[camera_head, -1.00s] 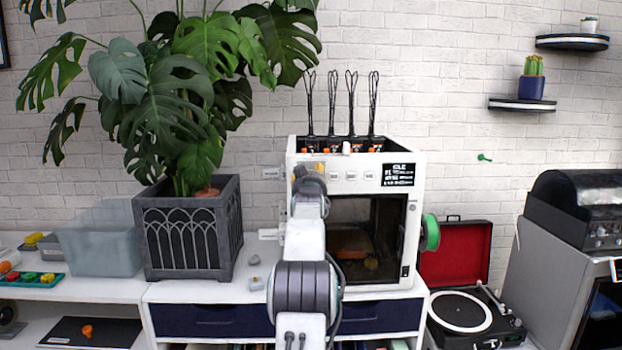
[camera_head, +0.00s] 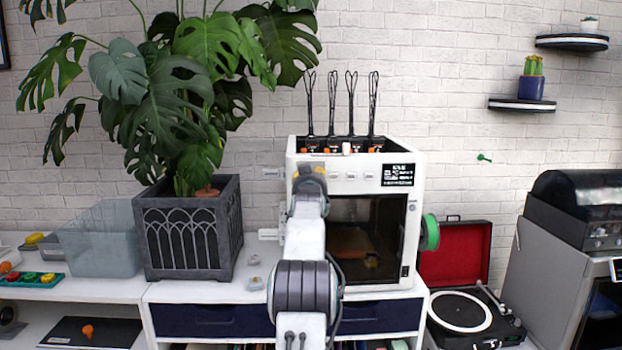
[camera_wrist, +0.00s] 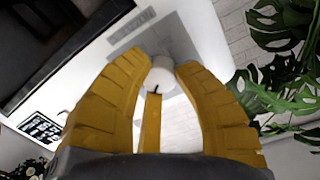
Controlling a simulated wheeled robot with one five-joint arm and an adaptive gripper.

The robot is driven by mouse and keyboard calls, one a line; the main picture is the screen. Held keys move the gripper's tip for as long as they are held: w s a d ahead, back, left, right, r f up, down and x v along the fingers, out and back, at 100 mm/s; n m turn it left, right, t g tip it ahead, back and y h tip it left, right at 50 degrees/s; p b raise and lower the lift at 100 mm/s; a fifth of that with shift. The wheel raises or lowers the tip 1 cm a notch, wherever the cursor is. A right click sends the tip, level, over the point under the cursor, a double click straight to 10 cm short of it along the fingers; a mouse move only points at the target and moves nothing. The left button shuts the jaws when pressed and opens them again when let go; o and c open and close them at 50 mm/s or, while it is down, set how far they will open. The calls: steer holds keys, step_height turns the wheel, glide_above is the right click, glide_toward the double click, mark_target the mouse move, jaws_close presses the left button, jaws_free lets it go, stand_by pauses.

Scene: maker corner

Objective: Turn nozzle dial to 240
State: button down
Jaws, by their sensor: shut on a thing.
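The white 3D printer (camera_head: 412,226) stands on the white cabinet, with a dark front window and a small black display (camera_head: 398,175) on its upper front. The display's text is too small to read surely. My gripper (camera_head: 313,172) is at the upper left of the printer's front and hides the dial in the head view. In the wrist view, the yellow fingers of my gripper (camera_wrist: 163,66) are closed on either side of a small round white nozzle dial (camera_wrist: 159,76) with a dark mark. The dial's setting cannot be read.
A planter (camera_head: 190,236) with a large leafy plant stands left of the printer. A green spool (camera_head: 430,232) sits on the printer's right side, near an open red record player (camera_head: 461,310). Several tall black wire loops rise from the printer's top.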

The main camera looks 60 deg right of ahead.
steer(key=shift+r+m, duration=0.2)
steer(key=shift+m, duration=0.2)
steer(key=c, duration=0.9)
jaws_free()
steer(key=shift+f, duration=0.15)
steer(key=shift+a, duration=0.1)
steer(key=shift+v, duration=5.9)
steer(key=shift+o, duration=0.4)
